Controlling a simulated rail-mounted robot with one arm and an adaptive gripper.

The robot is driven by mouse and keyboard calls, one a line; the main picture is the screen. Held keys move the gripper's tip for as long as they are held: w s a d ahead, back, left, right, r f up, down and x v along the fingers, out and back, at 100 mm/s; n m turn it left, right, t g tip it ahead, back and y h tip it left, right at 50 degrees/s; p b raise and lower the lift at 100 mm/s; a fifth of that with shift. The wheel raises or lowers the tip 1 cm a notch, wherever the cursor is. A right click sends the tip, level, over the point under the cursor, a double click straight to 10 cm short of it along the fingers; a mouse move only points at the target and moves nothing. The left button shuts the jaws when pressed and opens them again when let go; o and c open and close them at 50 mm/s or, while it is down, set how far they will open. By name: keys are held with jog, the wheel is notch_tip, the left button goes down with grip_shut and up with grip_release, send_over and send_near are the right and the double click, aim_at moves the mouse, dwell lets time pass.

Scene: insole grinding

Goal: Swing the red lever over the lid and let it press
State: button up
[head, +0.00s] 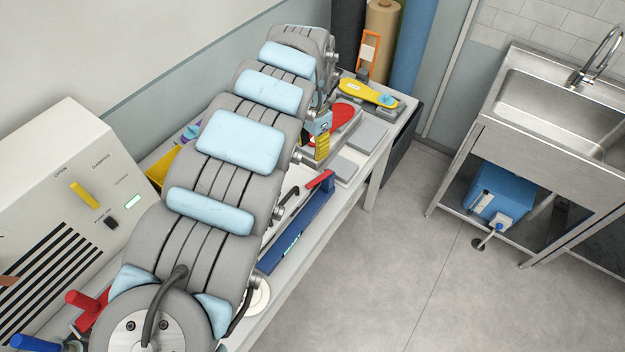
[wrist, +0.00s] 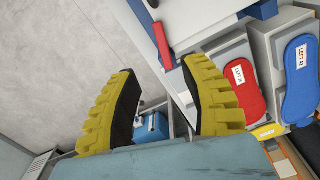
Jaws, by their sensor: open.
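A red lever (head: 320,180) shows as a short red bar at the far end of a long blue body (head: 298,232) on the bench, right of my arm in the head view. In the wrist view the red lever (wrist: 162,46) slants down between my two finger ends in the picture, with no visible contact. My gripper (wrist: 158,72) is open and empty, with yellow ribbed fingers and black pads. In the head view part of my gripper (head: 322,146) shows just beyond the lever. My arm hides much of the bench, and I cannot make out the lid clearly.
A red insole (wrist: 243,86) and a blue insole (wrist: 299,78) lie on grey blocks. A yellow insole (head: 367,92) lies at the bench's far end. A control cabinet (head: 70,180) stands left, a steel sink (head: 556,110) right. The floor (head: 400,260) between is clear.

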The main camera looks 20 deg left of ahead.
aim_at(313, 182)
notch_tip(313, 182, down, 15)
jog(key=shift+r, duration=0.15)
dwell(0.7)
grip_shut()
jog(key=shift+d+b, duration=0.1)
jog(key=shift+b, duration=0.2)
